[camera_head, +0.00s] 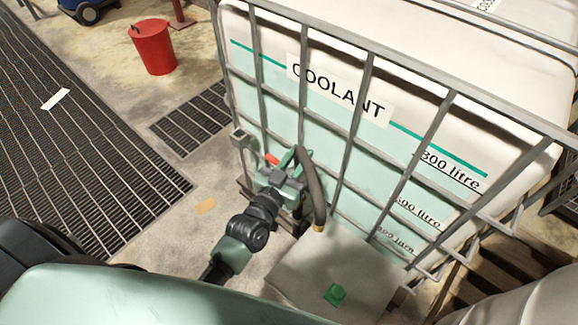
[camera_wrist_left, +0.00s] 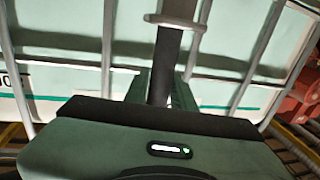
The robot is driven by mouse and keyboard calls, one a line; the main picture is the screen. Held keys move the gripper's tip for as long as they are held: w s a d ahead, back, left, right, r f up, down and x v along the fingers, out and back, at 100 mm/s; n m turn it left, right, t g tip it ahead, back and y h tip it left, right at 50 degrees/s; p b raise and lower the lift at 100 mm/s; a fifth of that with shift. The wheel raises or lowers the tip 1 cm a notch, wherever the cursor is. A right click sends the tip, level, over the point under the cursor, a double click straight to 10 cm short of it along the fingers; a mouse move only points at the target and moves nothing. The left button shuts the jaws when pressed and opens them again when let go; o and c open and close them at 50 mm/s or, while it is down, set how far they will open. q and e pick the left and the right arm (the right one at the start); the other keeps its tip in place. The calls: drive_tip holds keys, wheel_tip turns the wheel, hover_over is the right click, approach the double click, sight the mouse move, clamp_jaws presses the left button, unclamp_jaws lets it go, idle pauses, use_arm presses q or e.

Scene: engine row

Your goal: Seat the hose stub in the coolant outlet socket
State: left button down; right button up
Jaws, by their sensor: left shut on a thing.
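The dark, curved hose stub (camera_head: 314,190) shows beside the coolant tank's cage in the head view. It arches over at the top and hangs down to a tan tip. My left gripper (camera_head: 293,160) is shut on its upper part, close to the cage bars. In the left wrist view the hose stub (camera_wrist_left: 166,62) runs upright between the two green fingers (camera_wrist_left: 158,88). A red handle (camera_head: 271,159) shows just left of my gripper. I cannot make out the coolant outlet socket; my gripper and wrist cover that area. My right gripper is not in view.
The white coolant tank (camera_head: 262,25) stands in a grey bar cage (camera_head: 362,80). A grey slab (camera_head: 300,268) in front of it carries a small green piece (camera_head: 335,294). A red bucket (camera_head: 153,47) and floor grating (camera_head: 70,120) lie to the left, with bare floor between.

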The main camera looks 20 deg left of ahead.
use_arm(q)
drive_tip(key=w, duration=0.2)
drive_tip(key=w+a, duration=0.1)
drive_tip(key=w, duration=0.3)
drive_tip(key=shift+w+a+f+p, duration=0.2)
drive_tip(key=shift+a+f+p, duration=0.05)
drive_tip(key=shift+a+p, duration=0.1)
drive_tip(key=shift+f+b, duration=2.05)
drive_tip(key=shift+f, duration=0.7)
drive_tip(key=shift+f+b, duration=1.35)
drive_tip(key=shift+f, duration=0.45)
